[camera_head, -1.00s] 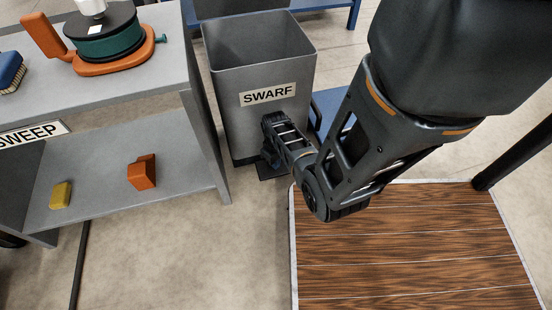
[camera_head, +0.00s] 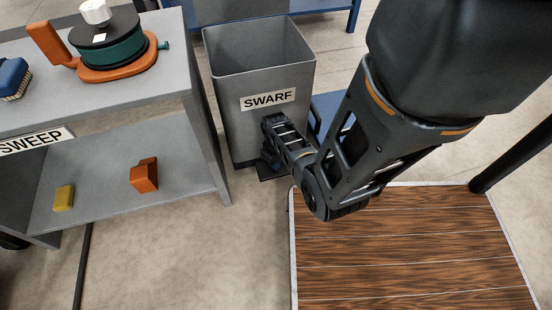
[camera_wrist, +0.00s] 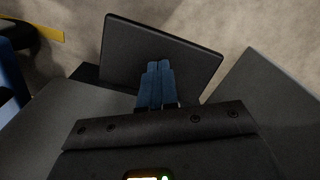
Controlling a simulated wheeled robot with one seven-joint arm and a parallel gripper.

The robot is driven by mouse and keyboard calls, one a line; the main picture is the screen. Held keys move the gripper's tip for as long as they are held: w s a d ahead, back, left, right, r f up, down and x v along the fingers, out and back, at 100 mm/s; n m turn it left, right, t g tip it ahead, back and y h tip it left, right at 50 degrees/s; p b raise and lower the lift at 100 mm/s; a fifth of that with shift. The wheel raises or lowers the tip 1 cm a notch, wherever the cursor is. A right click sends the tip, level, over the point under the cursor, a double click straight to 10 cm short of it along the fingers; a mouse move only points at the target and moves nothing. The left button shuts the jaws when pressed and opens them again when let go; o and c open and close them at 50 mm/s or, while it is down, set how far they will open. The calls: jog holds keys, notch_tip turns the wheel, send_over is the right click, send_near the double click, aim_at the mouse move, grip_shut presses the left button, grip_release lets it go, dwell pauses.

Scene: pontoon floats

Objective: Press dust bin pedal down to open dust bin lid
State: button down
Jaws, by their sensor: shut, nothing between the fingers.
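The grey dust bin (camera_head: 266,125) with a SWARF label stands beside the bench. Its top is open and I can see inside. Its lid (camera_head: 240,10) stands raised behind the rim, partly cut off by the picture's top edge. The dark pedal plate (camera_head: 271,174) sits low at the bin's front; in the wrist view it is a black rectangle (camera_wrist: 125,50). My gripper (camera_head: 270,160) is at the bin's foot, over the pedal. Its blue fingers are shut together, empty, with tips (camera_wrist: 160,66) over the plate and seemingly against it. The exact contact is hard to see.
A grey bench (camera_head: 120,190) stands close left of the bin, holding a brush (camera_head: 12,78), an orange-based reel (camera_head: 110,50) and small blocks. A wooden platform (camera_head: 410,250) lies at front right. Bare floor shows between bench and platform.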

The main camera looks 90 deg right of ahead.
notch_tip(320, 180, up, 9)
jog(key=p, duration=0.8)
jog(key=shift+f, duration=0.2)
dwell(0.8)
jog(key=w+a+r+n+t+h, duration=0.1)
jog(key=w+a, duration=0.3)
jog(key=a, duration=0.4)
jog(key=w+a+r+n+t+h, duration=0.1)
jog(key=w+a+t+h, duration=0.1)
jog(key=w+a, duration=0.45)
jog(key=s+a+r+n+t, duration=0.2)
jog(key=s+a+r+t, duration=0.15)
jog(key=a+r, duration=0.8)
jog(key=s+a+r+n+t+y, duration=0.1)
jog(key=s+a+r+n+t, duration=0.15)
jog(key=r, duration=0.75)
jog(key=s+a+r+n+t+y, duration=0.1)
jog(key=s+a+r+t, duration=0.2)
jog(key=r, duration=0.6)
jog(key=s+a+r+n+t+y, duration=0.1)
jog(key=a+r+t, duration=0.25)
jog(key=r, duration=0.65)
notch_tip(320, 180, up, 22)
jog(key=p, duration=2)
jog(key=shift+s+a+g+p, duration=0.2)
jog(key=shift+a+g+p, duration=0.05)
jog(key=shift+g+p, duration=0.15)
